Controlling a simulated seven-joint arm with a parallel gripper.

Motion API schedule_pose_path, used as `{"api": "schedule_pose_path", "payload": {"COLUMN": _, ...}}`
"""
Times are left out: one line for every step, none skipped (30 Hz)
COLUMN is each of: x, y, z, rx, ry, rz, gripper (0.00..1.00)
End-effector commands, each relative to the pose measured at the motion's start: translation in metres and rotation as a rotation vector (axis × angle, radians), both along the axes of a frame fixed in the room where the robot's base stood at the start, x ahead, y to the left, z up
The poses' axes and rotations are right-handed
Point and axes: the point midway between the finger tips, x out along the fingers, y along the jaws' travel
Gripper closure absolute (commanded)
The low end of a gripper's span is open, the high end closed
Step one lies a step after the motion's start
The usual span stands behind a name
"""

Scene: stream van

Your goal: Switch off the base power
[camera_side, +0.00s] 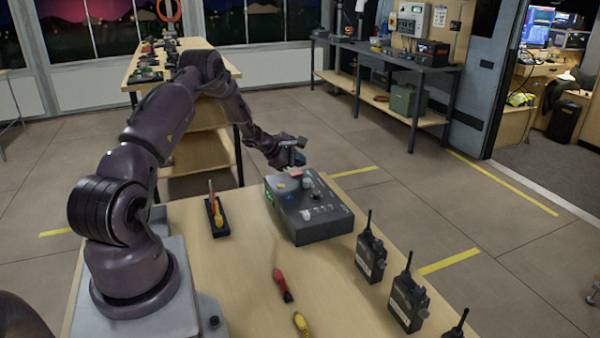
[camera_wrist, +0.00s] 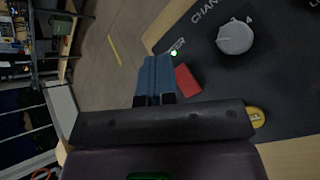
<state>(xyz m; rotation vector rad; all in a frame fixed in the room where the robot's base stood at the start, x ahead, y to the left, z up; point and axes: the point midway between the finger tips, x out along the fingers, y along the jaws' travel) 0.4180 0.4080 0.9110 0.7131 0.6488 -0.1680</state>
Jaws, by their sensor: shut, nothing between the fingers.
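The base is a dark grey box (camera_side: 325,222) on the wooden table, with knobs and lettering on its top. A red switch (camera_side: 296,173) is near its far edge. In the wrist view the red switch (camera_wrist: 187,80) lies beside a partly hidden label ending in "ER", with a small lit green light (camera_wrist: 173,52). My gripper (camera_side: 290,160) is at the far edge of the box, close to the switch. In the wrist view its blue fingers (camera_wrist: 158,64) are shut and empty, just left of the switch. I cannot tell whether they touch it.
A grey knob (camera_wrist: 235,38) and a yellow button (camera_wrist: 256,117) are near the switch. Several handheld radios (camera_side: 371,255) stand along the table's right edge. A red-handled tool (camera_side: 283,286), a yellow-handled tool (camera_side: 301,324) and a tool holder (camera_side: 216,217) are on the table.

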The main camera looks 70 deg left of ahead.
Motion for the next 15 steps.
{"api": "schedule_pose_path", "payload": {"x": 0.0000, "y": 0.0000, "z": 0.0000, "rx": 0.000, "ry": 0.000, "rz": 0.000, "gripper": 1.00}}
{"api": "schedule_pose_path", "payload": {"x": 0.0000, "y": 0.0000, "z": 0.0000, "rx": 0.000, "ry": 0.000, "rz": 0.000, "gripper": 1.00}}
{"api": "schedule_pose_path", "payload": {"x": 0.0000, "y": 0.0000, "z": 0.0000, "rx": 0.000, "ry": 0.000, "rz": 0.000, "gripper": 1.00}}
{"api": "schedule_pose_path", "payload": {"x": 0.0000, "y": 0.0000, "z": 0.0000, "rx": 0.000, "ry": 0.000, "rz": 0.000, "gripper": 1.00}}
{"api": "schedule_pose_path", "payload": {"x": 0.0000, "y": 0.0000, "z": 0.0000, "rx": 0.000, "ry": 0.000, "rz": 0.000, "gripper": 1.00}}
{"api": "schedule_pose_path", "payload": {"x": 0.0000, "y": 0.0000, "z": -0.0002, "rx": 0.000, "ry": 0.000, "rz": 0.000, "gripper": 1.00}}
{"api": "schedule_pose_path", "payload": {"x": 0.0000, "y": -0.0001, "z": -0.0005, "rx": 0.000, "ry": 0.000, "rz": 0.000, "gripper": 1.00}}
{"api": "schedule_pose_path", "payload": {"x": 0.0001, "y": 0.0000, "z": -0.0009, "rx": 0.000, "ry": 0.000, "rz": 0.000, "gripper": 1.00}}
{"api": "schedule_pose_path", "payload": {"x": 0.0001, "y": -0.0001, "z": -0.0020, "rx": 0.000, "ry": 0.000, "rz": 0.000, "gripper": 1.00}}
{"api": "schedule_pose_path", "payload": {"x": 0.0002, "y": -0.0002, "z": -0.0030, "rx": 0.000, "ry": 0.001, "rz": -0.001, "gripper": 1.00}}
{"api": "schedule_pose_path", "payload": {"x": 0.0003, "y": -0.0002, "z": -0.0042, "rx": -0.001, "ry": 0.001, "rz": 0.000, "gripper": 1.00}}
{"api": "schedule_pose_path", "payload": {"x": 0.0004, "y": -0.0002, "z": -0.0057, "rx": -0.001, "ry": 0.001, "rz": 0.000, "gripper": 1.00}}
{"api": "schedule_pose_path", "payload": {"x": 0.0006, "y": -0.0002, "z": -0.0069, "rx": -0.001, "ry": 0.001, "rz": 0.000, "gripper": 1.00}}
{"api": "schedule_pose_path", "payload": {"x": 0.0006, "y": -0.0002, "z": -0.0078, "rx": -0.001, "ry": 0.001, "rz": 0.000, "gripper": 1.00}}
{"api": "schedule_pose_path", "payload": {"x": 0.0008, "y": -0.0001, "z": -0.0085, "rx": -0.001, "ry": 0.001, "rz": 0.000, "gripper": 1.00}}
